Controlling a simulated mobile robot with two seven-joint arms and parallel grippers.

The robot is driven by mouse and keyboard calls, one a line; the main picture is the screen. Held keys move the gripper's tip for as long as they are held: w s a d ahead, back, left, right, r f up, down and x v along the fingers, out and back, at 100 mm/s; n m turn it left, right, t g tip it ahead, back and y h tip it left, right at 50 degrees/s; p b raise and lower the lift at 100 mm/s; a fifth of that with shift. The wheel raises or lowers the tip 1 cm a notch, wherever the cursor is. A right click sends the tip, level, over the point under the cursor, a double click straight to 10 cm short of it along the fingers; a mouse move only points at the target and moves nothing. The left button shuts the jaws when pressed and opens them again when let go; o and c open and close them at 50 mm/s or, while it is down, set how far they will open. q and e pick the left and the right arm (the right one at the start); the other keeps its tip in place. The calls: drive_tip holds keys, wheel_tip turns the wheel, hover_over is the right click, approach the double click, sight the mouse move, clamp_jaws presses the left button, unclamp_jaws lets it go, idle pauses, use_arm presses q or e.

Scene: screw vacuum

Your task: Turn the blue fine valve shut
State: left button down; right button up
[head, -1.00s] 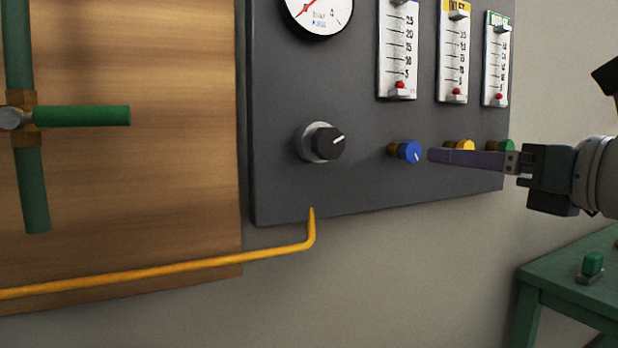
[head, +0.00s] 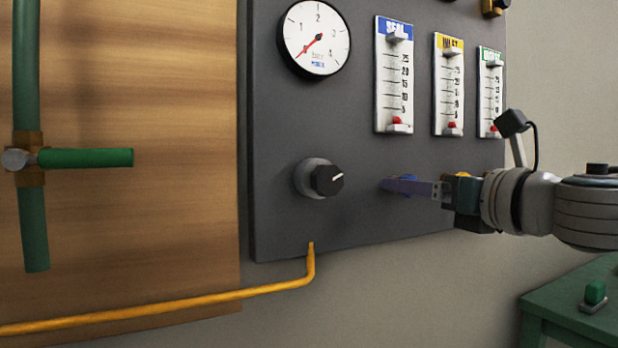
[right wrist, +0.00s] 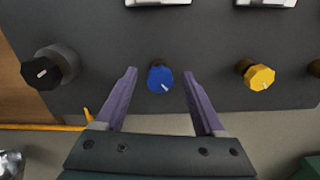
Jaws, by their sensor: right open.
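The blue fine valve (right wrist: 160,78) is a small blue knob with a white pointer line on the dark grey panel. In the right wrist view it sits between the two purple fingers of my right gripper (right wrist: 160,92), with a gap on each side; its line points to the lower right. In the head view only a bit of the blue knob (head: 407,178) shows above the finger of my right gripper (head: 385,184), which hides most of it. My right gripper is open and holds nothing. My left gripper is out of view.
A black knob (head: 328,180) is left of the blue valve, and a yellow knob (right wrist: 258,77) is right of it. A pressure gauge (head: 315,38) and several flow meters are above. A yellow pipe (head: 200,308) runs below the panel. A green table (head: 565,300) stands lower right.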

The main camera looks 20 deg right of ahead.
drive_tip(key=shift+w+a, duration=0.1)
drive_tip(key=shift+w, duration=0.75)
clamp_jaws()
